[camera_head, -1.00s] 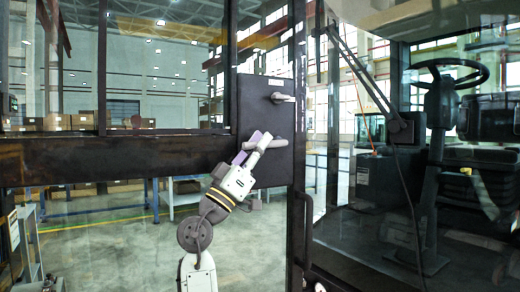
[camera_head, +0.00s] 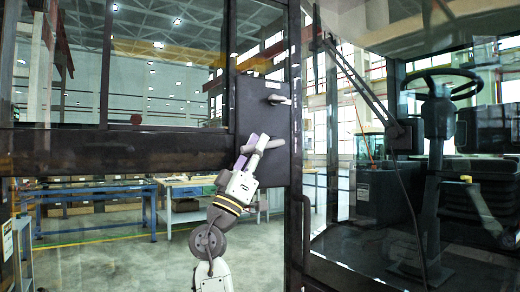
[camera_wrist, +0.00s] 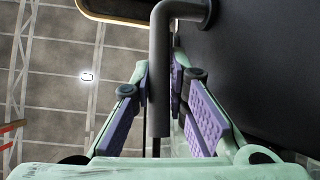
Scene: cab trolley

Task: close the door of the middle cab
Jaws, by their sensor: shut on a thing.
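The cab door has a dark frame (camera_head: 175,162) with glass panes, and it fills the left half of the head view. A dark lock plate (camera_head: 262,112) sits at its right side. My gripper (camera_head: 252,146) is shut on the grey lever handle (camera_head: 273,144) low on this plate. In the wrist view the handle (camera_wrist: 160,85) is a bent round bar between the purple pads of my gripper (camera_wrist: 160,72). The head view does not clearly show how wide the door stands from the cab.
A second handle (camera_head: 279,100) sits higher on the plate. Right of the door are a dark vertical grab bar (camera_head: 300,230) and the cab interior with a steering wheel (camera_head: 440,84) and a seat (camera_head: 488,180). Blue-legged workbenches (camera_head: 190,184) stand behind the glass.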

